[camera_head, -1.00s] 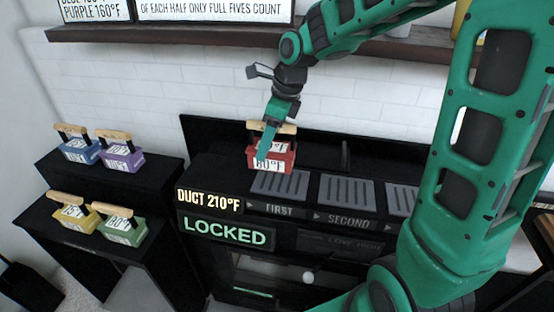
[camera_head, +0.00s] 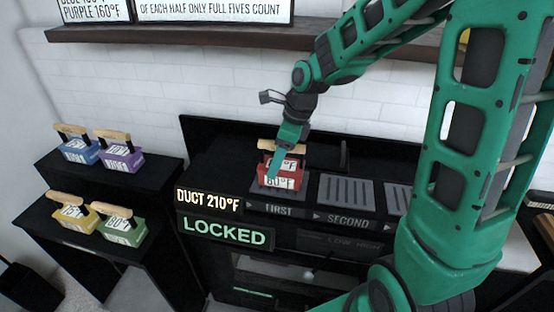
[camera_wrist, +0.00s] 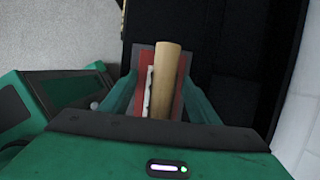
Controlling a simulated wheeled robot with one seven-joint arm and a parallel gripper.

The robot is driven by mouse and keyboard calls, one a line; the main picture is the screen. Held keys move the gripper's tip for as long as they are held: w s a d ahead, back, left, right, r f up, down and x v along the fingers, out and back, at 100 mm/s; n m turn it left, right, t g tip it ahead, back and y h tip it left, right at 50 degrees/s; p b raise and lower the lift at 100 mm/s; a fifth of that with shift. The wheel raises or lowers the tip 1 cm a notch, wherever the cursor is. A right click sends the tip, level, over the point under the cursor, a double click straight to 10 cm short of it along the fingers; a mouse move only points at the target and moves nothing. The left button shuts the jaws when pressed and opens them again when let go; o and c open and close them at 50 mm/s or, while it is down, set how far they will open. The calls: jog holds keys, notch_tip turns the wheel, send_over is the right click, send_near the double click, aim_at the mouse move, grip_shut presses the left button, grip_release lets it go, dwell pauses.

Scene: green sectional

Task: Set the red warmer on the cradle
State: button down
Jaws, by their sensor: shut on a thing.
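The red warmer (camera_head: 298,179) has a wooden handle and white labels. My gripper (camera_head: 274,172) is shut on it; in the wrist view the gripper (camera_wrist: 160,98) has a finger on either side of the red warmer (camera_wrist: 179,92) and its handle. The warmer is upright over the grey slotted cradle marked FIRST (camera_head: 312,186) and hides most of it. I cannot tell whether it touches the cradle. The cradle marked SECOND (camera_head: 346,190) is bare, with another slotted plate (camera_head: 398,196) to its right.
Blue (camera_head: 80,152) and purple (camera_head: 122,160) warmers stand on the upper left shelf, yellow (camera_head: 80,220) and green (camera_head: 124,231) ones on the lower. A sign (camera_head: 222,232) reads LOCKED, below DUCT 210°F (camera_head: 208,201). A wall shelf (camera_head: 230,42) runs above.

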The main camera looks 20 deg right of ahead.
jog(key=c, duration=0.7)
grip_release()
jog(key=shift+o, duration=0.2)
jog(key=v, duration=1.2)
jog(key=s+d+f+n+h, duration=0.1)
jog(key=s+d+f+n, duration=0.1)
jog(key=s+d+n, duration=0.3)
jog(key=s+d+f+n+g, duration=0.1)
jog(key=s+d+n, duration=0.4)
jog(key=s, duration=0.7)
jog(key=s+d+f+n+h, duration=0.1)
jog(key=s+d+f+n, duration=0.2)
jog(key=s+n, duration=0.5)
jog(key=shift+s+d+g+h, duration=0.2)
jog(key=shift+d+g+h, duration=0.15)
jog(key=shift+d, duration=0.55)
